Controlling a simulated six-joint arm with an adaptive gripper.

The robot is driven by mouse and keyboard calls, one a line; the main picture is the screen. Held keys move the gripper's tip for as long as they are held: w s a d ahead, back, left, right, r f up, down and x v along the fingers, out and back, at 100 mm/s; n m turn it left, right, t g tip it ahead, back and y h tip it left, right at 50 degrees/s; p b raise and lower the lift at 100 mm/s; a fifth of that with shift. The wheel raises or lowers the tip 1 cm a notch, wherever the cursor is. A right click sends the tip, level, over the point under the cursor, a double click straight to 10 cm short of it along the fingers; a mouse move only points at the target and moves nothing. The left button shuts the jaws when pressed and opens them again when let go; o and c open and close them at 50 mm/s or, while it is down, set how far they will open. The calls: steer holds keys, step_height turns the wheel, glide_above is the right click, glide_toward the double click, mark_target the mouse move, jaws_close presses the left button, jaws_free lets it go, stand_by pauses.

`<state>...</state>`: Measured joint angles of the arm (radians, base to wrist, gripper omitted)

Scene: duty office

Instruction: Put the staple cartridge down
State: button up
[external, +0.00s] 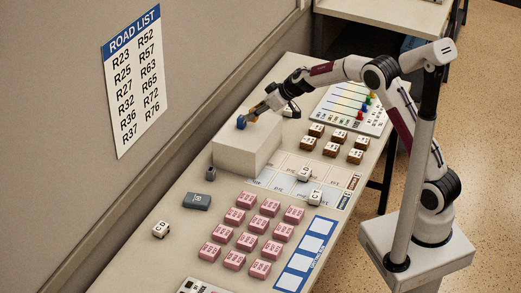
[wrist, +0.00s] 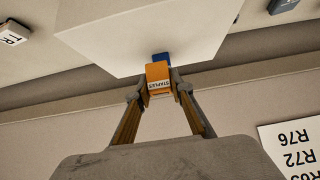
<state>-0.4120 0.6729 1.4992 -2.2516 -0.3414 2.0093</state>
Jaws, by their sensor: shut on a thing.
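The staple cartridge is an orange block (wrist: 158,72) with a white label reading STAPLES. My gripper (wrist: 160,88) is shut on it, one finger on each side, in the wrist view. A small blue piece (wrist: 161,57) shows just beyond the cartridge; I cannot tell whether they are joined. In the external view my gripper (external: 262,109) is at the top of the white box (external: 240,158), with the blue piece (external: 241,122) just past its tips. The white box also shows in the wrist view (wrist: 140,30). Whether the cartridge touches the box is unclear.
The table holds pink blocks (external: 247,242), brown-sided blocks (external: 338,136), a peg board (external: 350,108), a dark grey block (external: 197,201) and a small dark cylinder (external: 210,173). A wall with a road list (external: 135,80) runs along the left.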

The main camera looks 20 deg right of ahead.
mark_target(257, 119)
steer(key=shift+f, duration=1.9)
steer(key=shift+f, duration=0.1)
steer(key=o, duration=1)
steer(key=shift+o, duration=0.2)
steer(key=shift+r, duration=0.2)
steer(key=shift+s+d+r, duration=0.15)
steer(key=shift+d+r, duration=0.05)
steer(key=v, duration=1.1)
steer(key=shift+s+d+r, duration=0.1)
steer(key=shift+r, duration=0.05)
